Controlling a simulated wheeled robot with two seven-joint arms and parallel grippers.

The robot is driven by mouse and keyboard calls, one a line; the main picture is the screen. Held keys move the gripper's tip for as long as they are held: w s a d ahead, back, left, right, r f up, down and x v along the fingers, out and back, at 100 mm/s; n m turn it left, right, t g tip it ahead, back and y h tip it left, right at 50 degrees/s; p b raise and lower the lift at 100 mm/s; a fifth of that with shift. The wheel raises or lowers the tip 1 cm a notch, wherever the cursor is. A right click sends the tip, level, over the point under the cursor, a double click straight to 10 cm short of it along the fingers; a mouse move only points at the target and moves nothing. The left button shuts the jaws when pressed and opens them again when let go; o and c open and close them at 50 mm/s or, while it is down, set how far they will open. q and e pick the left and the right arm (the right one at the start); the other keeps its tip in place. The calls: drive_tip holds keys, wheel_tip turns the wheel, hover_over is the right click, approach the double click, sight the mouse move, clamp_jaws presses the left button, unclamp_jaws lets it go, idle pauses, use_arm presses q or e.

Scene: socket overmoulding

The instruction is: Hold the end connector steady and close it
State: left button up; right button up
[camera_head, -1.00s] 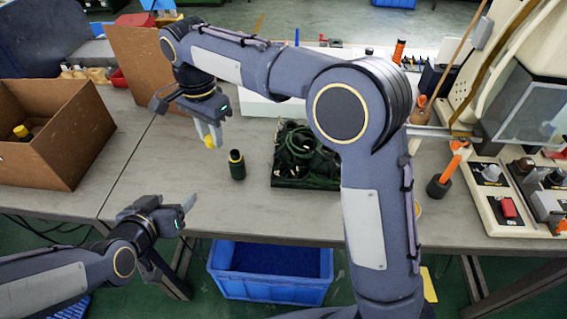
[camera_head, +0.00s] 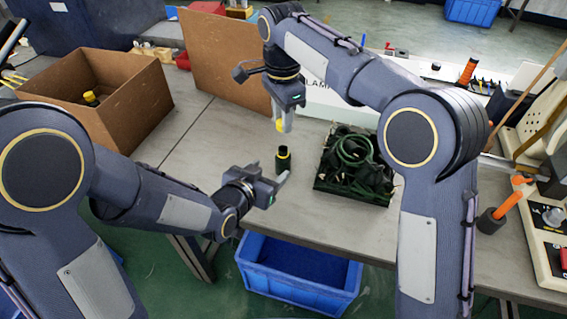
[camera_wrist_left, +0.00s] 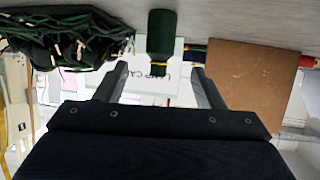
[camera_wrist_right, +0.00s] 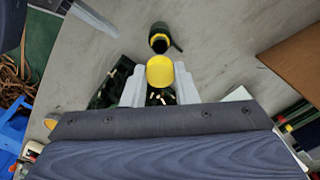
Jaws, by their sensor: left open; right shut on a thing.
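The end connector (camera_head: 283,160), a dark green cylinder with a yellow ring near its top, stands upright on the table. It also shows in the left wrist view (camera_wrist_left: 162,35) and the right wrist view (camera_wrist_right: 158,36). My left gripper (camera_head: 281,181) is low beside it, open, with its fingers pointing at it. In the left wrist view the connector lines up with the gap between the fingers; contact is not clear. My right gripper (camera_head: 283,122) is shut on a yellow cap (camera_wrist_right: 160,71) and holds it above the connector, apart from it.
A tray (camera_head: 350,194) of dark green cables stands right of the connector. A cardboard box (camera_head: 135,112) with a yellow-topped part inside is at the left. A brown board (camera_head: 225,62) stands behind. A blue bin (camera_head: 300,289) is below the table edge. Bare table lies left of the connector.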

use_arm(q)
drive_tip(key=x, duration=0.8)
drive_tip(key=shift+w+d+f, duration=0.15)
drive_tip(key=shift+w+d, duration=0.05)
drive_tip(key=shift+w, duration=0.1)
clamp_jaws()
use_arm(e)
hover_over(283, 148)
drive_tip(key=shift+f, duration=2.5)
